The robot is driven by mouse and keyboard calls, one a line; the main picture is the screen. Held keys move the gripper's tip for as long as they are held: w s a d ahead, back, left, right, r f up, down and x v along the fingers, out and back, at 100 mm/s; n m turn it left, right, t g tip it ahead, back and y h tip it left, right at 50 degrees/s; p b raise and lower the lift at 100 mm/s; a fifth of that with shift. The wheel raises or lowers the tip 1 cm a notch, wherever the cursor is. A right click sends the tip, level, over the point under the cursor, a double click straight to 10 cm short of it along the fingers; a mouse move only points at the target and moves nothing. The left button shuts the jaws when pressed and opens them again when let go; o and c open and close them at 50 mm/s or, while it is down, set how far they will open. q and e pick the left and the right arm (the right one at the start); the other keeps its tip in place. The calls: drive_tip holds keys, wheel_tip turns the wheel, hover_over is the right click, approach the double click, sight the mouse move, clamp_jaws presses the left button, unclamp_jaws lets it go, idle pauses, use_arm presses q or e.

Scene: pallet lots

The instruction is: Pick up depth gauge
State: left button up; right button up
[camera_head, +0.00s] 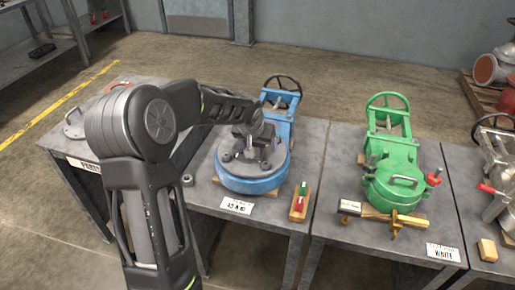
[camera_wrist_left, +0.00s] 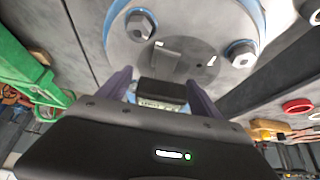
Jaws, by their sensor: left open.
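A blue valve (camera_head: 250,180) lies on the middle table with its round grey flange face up. My left gripper (camera_head: 247,152) is low over this flange, pointing down, with its jaws open. In the left wrist view its two purple fingers (camera_wrist_left: 161,92) stand apart on either side of a small dark block (camera_wrist_left: 162,90) with a pale marked edge. This block appears to be the depth gauge's head, above the bolted flange face (camera_wrist_left: 190,35). I cannot tell whether the fingers touch it. In the head view my wrist hides most of it. My right gripper is not in view.
A green valve (camera_head: 395,180) lies on the table to the right, with a black-and-brass tool (camera_head: 372,215) before it. A wooden block with green and red pieces (camera_head: 300,203) and a label card (camera_head: 237,206) sit near the middle table's front edge. Bolts stand around the flange.

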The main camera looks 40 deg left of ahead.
use_arm(q)
clamp_jaws()
idle(0.9)
